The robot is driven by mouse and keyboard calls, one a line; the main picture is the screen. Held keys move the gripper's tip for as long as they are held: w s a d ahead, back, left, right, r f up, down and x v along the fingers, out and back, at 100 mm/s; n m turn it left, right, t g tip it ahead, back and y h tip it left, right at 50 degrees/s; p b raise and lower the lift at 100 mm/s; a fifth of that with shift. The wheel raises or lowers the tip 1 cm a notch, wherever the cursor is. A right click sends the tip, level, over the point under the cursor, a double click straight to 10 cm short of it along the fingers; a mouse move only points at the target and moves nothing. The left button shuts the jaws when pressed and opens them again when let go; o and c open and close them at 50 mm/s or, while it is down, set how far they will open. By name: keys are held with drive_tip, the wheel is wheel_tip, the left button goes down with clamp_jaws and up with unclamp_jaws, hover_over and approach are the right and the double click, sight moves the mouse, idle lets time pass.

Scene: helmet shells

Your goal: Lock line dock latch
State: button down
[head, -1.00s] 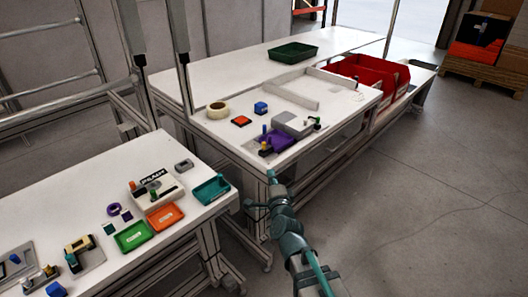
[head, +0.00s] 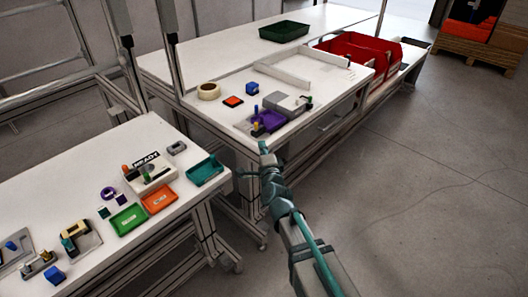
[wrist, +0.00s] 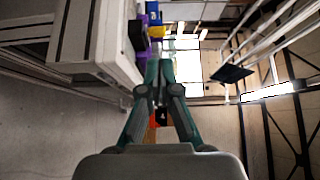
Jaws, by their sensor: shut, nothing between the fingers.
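A grey dock-like unit (head: 285,103) stands on the far white table, with a purple part (head: 268,121) in front of it. A blue post rises at the purple part, with a small yellow piece at its left. A green-and-dark piece (head: 308,101) is at the unit's right end. I cannot tell which piece is the latch or how it is set. My gripper (head: 263,147) is at the table's front corner, apart from the unit. In the wrist view my gripper (wrist: 160,64) is shut and empty; purple (wrist: 153,7), blue and yellow pieces show beyond its fingertips.
The far table also holds a tape roll (head: 208,91), a red-orange block (head: 233,101), a blue block (head: 252,88) and white rails. Red bins (head: 360,53) stand behind. The near table (head: 90,170) holds a box marked READY, trays and small parts. Open floor lies right.

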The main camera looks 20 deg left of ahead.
sight(257, 126)
drive_tip(key=p+x, duration=0.1)
drive_tip(key=x, duration=0.8)
drive_tip(key=shift+w+a, duration=0.2)
drive_tip(key=shift+w, duration=0.1)
drive_tip(key=shift+w+d+f+b, duration=0.15)
drive_tip(key=shift+w+d+b, duration=0.1)
drive_tip(key=shift+w+b, duration=0.35)
drive_tip(key=shift+w+d, duration=0.2)
drive_tip(key=shift+w, duration=0.15)
drive_tip(key=shift+s, duration=0.1)
drive_tip(key=b+v, duration=0.2)
drive_tip(key=v, duration=1.2)
